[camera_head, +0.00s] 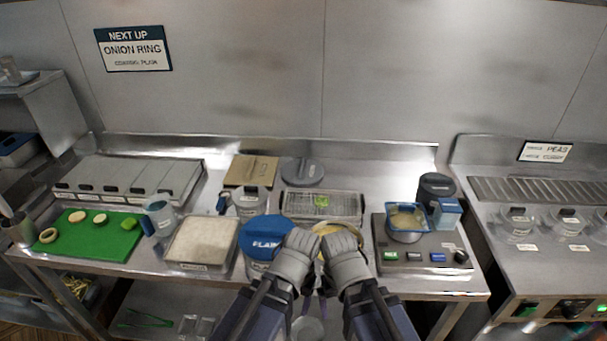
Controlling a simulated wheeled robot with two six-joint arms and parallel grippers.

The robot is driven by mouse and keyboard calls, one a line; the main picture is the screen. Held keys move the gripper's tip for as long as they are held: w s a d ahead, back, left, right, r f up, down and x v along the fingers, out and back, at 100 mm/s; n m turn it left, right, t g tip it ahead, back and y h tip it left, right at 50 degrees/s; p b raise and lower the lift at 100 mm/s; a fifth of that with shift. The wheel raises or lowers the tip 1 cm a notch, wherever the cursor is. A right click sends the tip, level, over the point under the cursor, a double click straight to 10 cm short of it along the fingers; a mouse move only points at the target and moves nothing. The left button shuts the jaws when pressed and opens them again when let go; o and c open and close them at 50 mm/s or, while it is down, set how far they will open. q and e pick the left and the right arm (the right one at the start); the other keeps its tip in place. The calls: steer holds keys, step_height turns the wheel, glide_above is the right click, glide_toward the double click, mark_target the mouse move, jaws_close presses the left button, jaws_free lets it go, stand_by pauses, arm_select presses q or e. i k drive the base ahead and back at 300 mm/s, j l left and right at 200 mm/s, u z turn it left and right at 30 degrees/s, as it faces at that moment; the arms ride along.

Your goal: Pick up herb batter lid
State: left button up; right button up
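My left gripper (299,240) and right gripper (340,238) are side by side at the front middle of the counter. Both are seen from behind, so their fingertips and anything between them are hidden. They are over a round tub with a pale yellow rim or contents (326,228), mostly covered by my grippers. A blue round lid (262,232), its label seeming to read "PLAIN", sits on a tub just left of my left gripper. A grey round lid (303,171) with a handle lies at the back. No lid readably marked herb is visible.
A flour-like tray (202,242), a green board with rings (92,236) and a jug (160,214) are at left. A wire-topped tray (322,205) is behind my grippers. A blue-rimmed basket (406,221) stands on the control unit (430,268) at right.

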mark_target(305, 172)
steer(key=i+j+z, duration=0.15)
steer(key=z, duration=0.2)
steer(key=i+j+z, duration=0.1)
steer(key=z, duration=0.25)
steer(key=i+j+z, duration=0.1)
steer(key=j+z, duration=0.25)
